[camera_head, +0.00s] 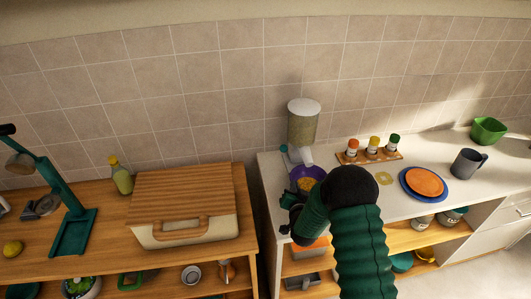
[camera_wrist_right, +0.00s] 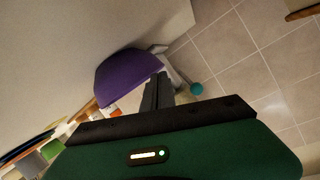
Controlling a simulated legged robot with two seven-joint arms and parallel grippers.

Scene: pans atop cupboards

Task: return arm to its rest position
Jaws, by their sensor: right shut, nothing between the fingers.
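My right arm comes in from the bottom of the head view, over the white counter. Its right gripper (camera_head: 290,203) is shut and empty at the counter's left part, just in front of the purple bowl (camera_head: 299,184). In the right wrist view the closed fingers (camera_wrist_right: 157,92) point toward the purple bowl (camera_wrist_right: 125,72), which shows large beside them. Whether they touch the bowl I cannot tell. The bowl holds something yellow-orange. My left gripper does not show.
A grain dispenser (camera_head: 303,128) stands behind the bowl. A spice rack (camera_head: 368,156), a blue plate (camera_head: 413,191), a grey mug (camera_head: 468,163) and a green bowl (camera_head: 488,131) stand to the right. A wooden-lidded bread box (camera_head: 185,232) and a green press (camera_head: 72,236) are on the left cupboard.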

